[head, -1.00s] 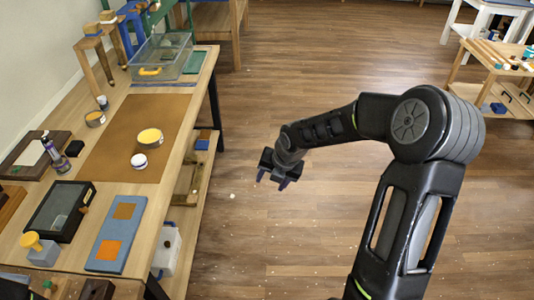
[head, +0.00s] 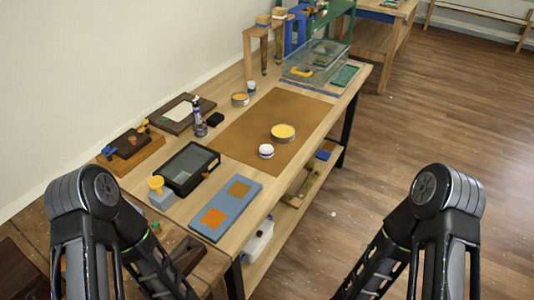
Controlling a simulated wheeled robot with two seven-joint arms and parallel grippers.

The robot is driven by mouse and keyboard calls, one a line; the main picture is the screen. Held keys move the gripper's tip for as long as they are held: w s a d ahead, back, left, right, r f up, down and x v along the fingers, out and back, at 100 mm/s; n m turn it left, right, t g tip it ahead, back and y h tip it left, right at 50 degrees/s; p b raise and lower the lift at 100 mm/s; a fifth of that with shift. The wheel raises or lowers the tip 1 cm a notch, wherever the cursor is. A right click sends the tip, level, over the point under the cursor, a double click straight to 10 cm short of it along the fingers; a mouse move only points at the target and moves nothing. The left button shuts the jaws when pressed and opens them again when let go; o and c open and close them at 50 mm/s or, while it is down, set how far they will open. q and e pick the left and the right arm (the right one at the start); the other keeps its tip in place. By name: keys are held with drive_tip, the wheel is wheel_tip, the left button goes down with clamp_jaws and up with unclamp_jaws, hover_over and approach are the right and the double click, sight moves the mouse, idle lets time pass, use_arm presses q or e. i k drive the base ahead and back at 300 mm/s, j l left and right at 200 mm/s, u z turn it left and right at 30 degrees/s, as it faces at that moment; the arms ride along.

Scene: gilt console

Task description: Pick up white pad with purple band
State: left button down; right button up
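A small round white pad with a dark purplish band around its side (head: 266,151) sits on the brown mat (head: 240,138) on the wooden workbench. It stands just in front of a shallow round tin with yellow contents (head: 283,134), close to it. My two arms show at the lower left and lower right of the head view, bent at their raised joints. Both grippers are out of the frame, so their state is hidden. Nothing covers the pad.
A blue board with orange squares (head: 226,207), a dark framed tray (head: 187,167) and a bottle (head: 199,121) lie nearer or left. A clear bin (head: 315,66) stands at the far end. The mat around the pad is mostly clear. Open floor lies right of the bench.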

sight(266, 151)
drive_tip(key=i+l, duration=0.25)
drive_tip(key=l, duration=0.15)
drive_tip(key=i+l, duration=0.25)
drive_tip(key=l, duration=0.2)
drive_tip(key=i+l, duration=0.25)
drive_tip(key=l, duration=0.15)
drive_tip(key=i+l, duration=0.25)
drive_tip(key=l, duration=0.15)
drive_tip(key=i+l, duration=0.2)
drive_tip(key=l, duration=0.25)
drive_tip(key=i+l, duration=0.25)
drive_tip(key=l, duration=0.15)
drive_tip(key=i+l, duration=0.25)
drive_tip(key=l, duration=0.15)
drive_tip(key=u, duration=3.15)
